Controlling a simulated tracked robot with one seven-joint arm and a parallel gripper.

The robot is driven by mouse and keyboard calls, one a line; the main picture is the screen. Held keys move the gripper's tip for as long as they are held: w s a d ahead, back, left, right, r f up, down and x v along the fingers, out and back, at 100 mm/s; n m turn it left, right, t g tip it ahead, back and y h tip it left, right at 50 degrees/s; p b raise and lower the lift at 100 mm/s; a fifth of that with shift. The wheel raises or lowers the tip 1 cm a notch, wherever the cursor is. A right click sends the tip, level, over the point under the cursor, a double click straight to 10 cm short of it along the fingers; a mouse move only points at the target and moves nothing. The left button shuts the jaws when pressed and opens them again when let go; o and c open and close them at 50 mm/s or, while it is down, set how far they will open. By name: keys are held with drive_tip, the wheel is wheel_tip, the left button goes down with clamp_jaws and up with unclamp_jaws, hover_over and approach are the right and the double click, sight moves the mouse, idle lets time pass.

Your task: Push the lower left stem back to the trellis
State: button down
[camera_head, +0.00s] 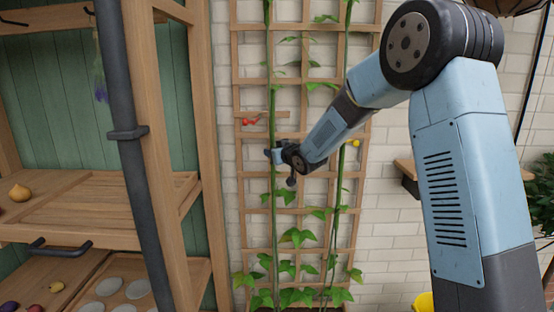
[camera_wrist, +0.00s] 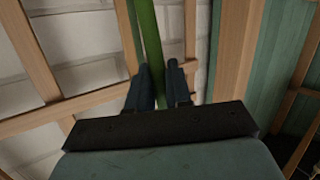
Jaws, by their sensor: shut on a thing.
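The wooden trellis (camera_head: 235,190) stands against the white brick wall, with two green stems climbing it. The left stem (camera_head: 272,225) runs up the trellis's left side, and the right stem (camera_head: 338,200) up its right side. My gripper (camera_head: 270,155) is at the left stem around mid-height. In the wrist view the left stem (camera_wrist: 149,35) passes between my gripper's fingers (camera_wrist: 160,85), which are shut on it. Trellis slats (camera_wrist: 35,60) lie behind it there. My gripper hides part of the stem, and I cannot tell the gap between stem and slats.
A red clip (camera_head: 250,121) sits left of the left stem, above my gripper, and a yellow one (camera_head: 355,142) by the right stem. A wooden shelf unit (camera_head: 205,150) stands close on the left. A small wall shelf (camera_head: 405,168) is on the right.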

drive_tip(key=w, duration=0.1)
drive_tip(key=w+g, duration=0.1)
drive_tip(key=w, duration=0.1)
drive_tip(key=w+g, duration=0.1)
drive_tip(key=w, duration=0.1)
drive_tip(key=shift+w+a+r+m+h, duration=0.1)
drive_tip(key=shift+a+r+m+h, duration=0.1)
drive_tip(key=shift+r+m+h, duration=0.15)
drive_tip(key=c, duration=1.1)
unclamp_jaws()
drive_tip(key=shift+w+f, duration=0.1)
drive_tip(key=shift+w, duration=0.1)
drive_tip(key=v, duration=1.3)
drive_tip(key=shift+s+d, duration=0.25)
drive_tip(key=shift+s, duration=0.05)
